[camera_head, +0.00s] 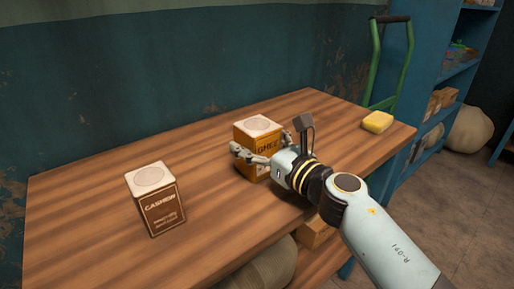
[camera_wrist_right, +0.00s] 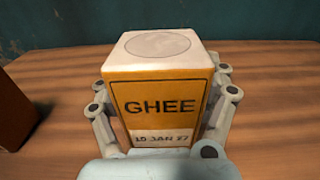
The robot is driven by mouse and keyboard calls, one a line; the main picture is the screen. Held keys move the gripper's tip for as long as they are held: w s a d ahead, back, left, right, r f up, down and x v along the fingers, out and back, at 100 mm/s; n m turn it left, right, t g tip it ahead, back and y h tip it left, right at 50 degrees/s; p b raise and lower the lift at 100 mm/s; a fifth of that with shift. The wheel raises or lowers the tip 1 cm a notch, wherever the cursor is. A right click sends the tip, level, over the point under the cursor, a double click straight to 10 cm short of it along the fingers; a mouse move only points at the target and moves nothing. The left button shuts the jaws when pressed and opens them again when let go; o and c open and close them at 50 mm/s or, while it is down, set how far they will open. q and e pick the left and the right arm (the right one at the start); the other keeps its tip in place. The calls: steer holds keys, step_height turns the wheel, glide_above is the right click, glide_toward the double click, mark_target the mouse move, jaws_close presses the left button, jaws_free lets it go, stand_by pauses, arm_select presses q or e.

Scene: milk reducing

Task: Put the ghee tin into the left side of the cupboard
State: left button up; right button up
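The ghee tin (camera_head: 259,146) is an orange box with a white top, standing upright on the wooden table. Its "GHEE" label faces the camera in the right wrist view (camera_wrist_right: 160,105). My right gripper (camera_head: 250,146) is low around the tin, with one finger along each side. In the right wrist view the fingers (camera_wrist_right: 163,85) lie close against both sides; whether they press on it cannot be told. My left gripper is not in view. A cupboard cannot be made out for certain; a blue shelf unit (camera_head: 428,98) stands at the right.
A brown cashew box (camera_head: 157,201) stands on the table (camera_head: 90,195) to the left of the tin. A yellow block (camera_head: 377,122) lies near the right edge. A green-framed cart handle (camera_head: 375,55) rises behind that edge. The table's far left is clear.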

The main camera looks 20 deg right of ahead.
steer(key=c, duration=0.9)
steer(key=shift+r, duration=0.1)
steer(key=shift+r, duration=0.15)
